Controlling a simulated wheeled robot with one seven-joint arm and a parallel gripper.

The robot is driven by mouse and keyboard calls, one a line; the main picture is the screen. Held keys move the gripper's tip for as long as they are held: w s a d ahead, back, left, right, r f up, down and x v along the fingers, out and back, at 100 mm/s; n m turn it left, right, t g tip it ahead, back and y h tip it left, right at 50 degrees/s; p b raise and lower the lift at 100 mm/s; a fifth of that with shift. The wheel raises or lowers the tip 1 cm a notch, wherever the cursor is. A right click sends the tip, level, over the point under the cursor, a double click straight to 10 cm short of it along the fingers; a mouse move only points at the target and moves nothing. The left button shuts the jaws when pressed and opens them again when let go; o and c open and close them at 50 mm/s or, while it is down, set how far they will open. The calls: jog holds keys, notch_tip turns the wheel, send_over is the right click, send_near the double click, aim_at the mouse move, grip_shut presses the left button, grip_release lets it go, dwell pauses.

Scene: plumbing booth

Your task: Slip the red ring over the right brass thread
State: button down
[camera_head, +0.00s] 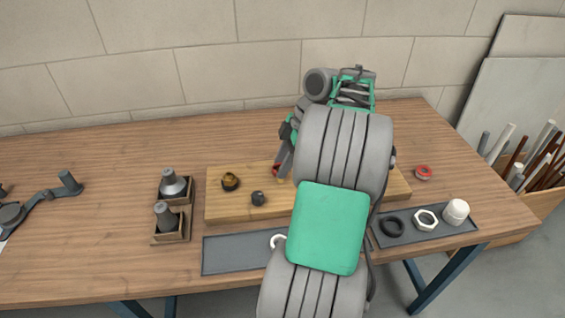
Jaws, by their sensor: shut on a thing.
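My gripper (279,168) is over the middle of the light wooden board (225,208), shut on the red ring (276,168). Only a small red part of the ring shows between and beside the fingers. A small brass-coloured bit (281,181) shows just below the ring. It may be the right brass thread, but my arm hides most of that area. I cannot tell whether the ring is around the thread or above it. Another brass fitting (230,181) with a dark top stands at the board's left.
A dark knob (257,198) stands near the board's front. A red-and-grey round item (423,172) lies right of the board. Grey trays (235,256) line the front, with a black ring (392,226), white nut (426,219) and white cap (456,211). Wooden holders (171,229) stand left.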

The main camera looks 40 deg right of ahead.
jog(key=c, duration=0.8)
grip_release()
jog(key=shift+o, duration=0.4)
jog(key=o, duration=0.7)
jog(key=shift+r, duration=0.1)
notch_tip(320, 180, up, 5)
jog(key=p, duration=0.5)
